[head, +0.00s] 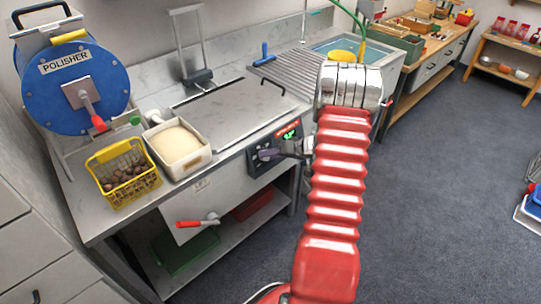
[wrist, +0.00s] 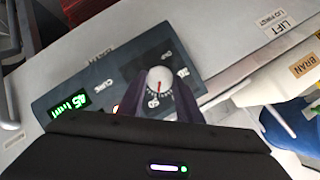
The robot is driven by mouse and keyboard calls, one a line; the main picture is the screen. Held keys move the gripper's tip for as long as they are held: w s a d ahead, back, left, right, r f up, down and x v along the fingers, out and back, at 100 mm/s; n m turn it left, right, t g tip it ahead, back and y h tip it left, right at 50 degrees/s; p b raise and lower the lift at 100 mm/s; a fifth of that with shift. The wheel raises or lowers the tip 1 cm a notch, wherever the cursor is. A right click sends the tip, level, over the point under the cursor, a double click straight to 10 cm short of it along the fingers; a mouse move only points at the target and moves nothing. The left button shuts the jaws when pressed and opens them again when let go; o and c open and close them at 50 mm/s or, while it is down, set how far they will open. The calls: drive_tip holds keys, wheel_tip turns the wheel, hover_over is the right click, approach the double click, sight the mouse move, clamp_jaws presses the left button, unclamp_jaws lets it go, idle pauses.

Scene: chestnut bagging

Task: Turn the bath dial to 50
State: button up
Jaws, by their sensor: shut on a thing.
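The bath dial (wrist: 160,79) is a pale round knob with a red mark, on a dark control panel (wrist: 125,80) marked with numbers, among them what looks like 50. My gripper (wrist: 160,100) has its two dark fingers on either side of the dial, shut on it. A green lit display (wrist: 70,104) on the panel seems to read 45. In the head view the panel (head: 262,145) is on the front of the steel bench, and my gripper (head: 283,155) reaches it from the right. The fingers partly hide the scale around the dial.
A lidded steel bath (head: 228,110) is above the panel. A yellow basket of chestnuts (head: 125,175), a cream tub (head: 177,145) and a blue polisher (head: 75,85) stand at the left. A red-handled lever (head: 198,222) sticks out below. Open floor (head: 440,180) lies at the right.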

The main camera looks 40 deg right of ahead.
drive_tip(key=shift+s+d+f+m, duration=0.1)
drive_tip(key=shift+d+f+m, duration=0.1)
drive_tip(key=shift+m, duration=0.3)
drive_tip(key=o, duration=1)
drive_tip(key=shift+a+r, duration=0.1)
drive_tip(key=shift+o, duration=0.2)
drive_tip(key=shift+r, duration=0.1)
drive_tip(key=v, duration=1.3)
drive_tip(key=shift+s+d, duration=0.3)
drive_tip(key=shift+s, duration=0.05)
